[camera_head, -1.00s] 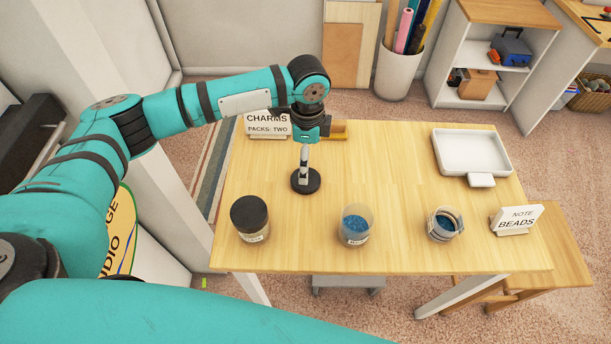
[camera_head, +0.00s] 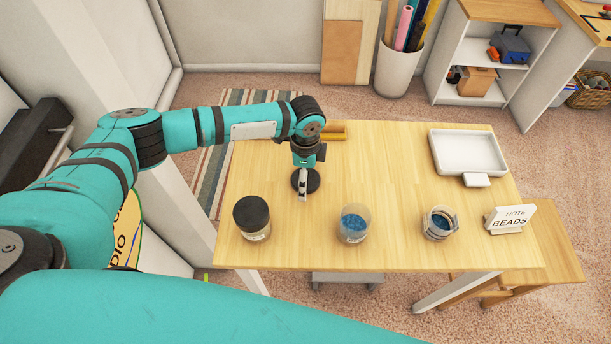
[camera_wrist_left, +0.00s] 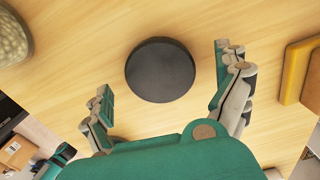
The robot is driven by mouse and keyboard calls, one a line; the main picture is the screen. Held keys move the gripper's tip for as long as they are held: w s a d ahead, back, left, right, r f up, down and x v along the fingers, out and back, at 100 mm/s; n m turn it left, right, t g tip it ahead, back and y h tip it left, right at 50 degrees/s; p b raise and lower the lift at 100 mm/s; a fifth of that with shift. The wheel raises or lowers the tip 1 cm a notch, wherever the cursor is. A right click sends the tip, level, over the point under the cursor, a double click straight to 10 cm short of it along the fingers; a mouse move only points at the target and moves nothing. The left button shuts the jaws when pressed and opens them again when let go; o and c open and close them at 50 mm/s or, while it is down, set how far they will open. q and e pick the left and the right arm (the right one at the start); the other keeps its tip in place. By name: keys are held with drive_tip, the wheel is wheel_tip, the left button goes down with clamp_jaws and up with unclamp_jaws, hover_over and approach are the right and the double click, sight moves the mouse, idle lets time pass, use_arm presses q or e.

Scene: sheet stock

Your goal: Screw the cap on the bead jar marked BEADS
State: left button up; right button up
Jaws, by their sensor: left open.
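A black round cap (camera_head: 312,181) lies flat on the table, behind the row of jars. My left gripper (camera_head: 303,188) is open and empty, pointing down above it. In the left wrist view the cap (camera_wrist_left: 160,70) lies between the spread fingers of the gripper (camera_wrist_left: 163,70), with a gap on each side. An uncapped clear jar (camera_head: 354,224) of blue beads stands upright at the middle front of the table; its small label is too small to read surely. My right gripper is out of view.
A black-lidded jar (camera_head: 252,218) stands left and another open container (camera_head: 438,223) right of the blue-bead jar. A yellow block (camera_head: 334,131) lies behind the cap. The table's middle is clear.

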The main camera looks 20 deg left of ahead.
use_arm(q)
drive_tip(key=shift+f, duration=0.2)
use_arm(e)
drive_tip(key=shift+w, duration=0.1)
use_arm(q)
drive_tip(key=c, duration=0.9)
drive_tip(key=shift+r, duration=0.15)
wheel_tip(320, 180, up, 8)
drive_tip(key=shift+r+b, duration=0.2)
drive_tip(key=shift+b, duration=0.95)
drive_tip(key=shift+r, duration=0.7)
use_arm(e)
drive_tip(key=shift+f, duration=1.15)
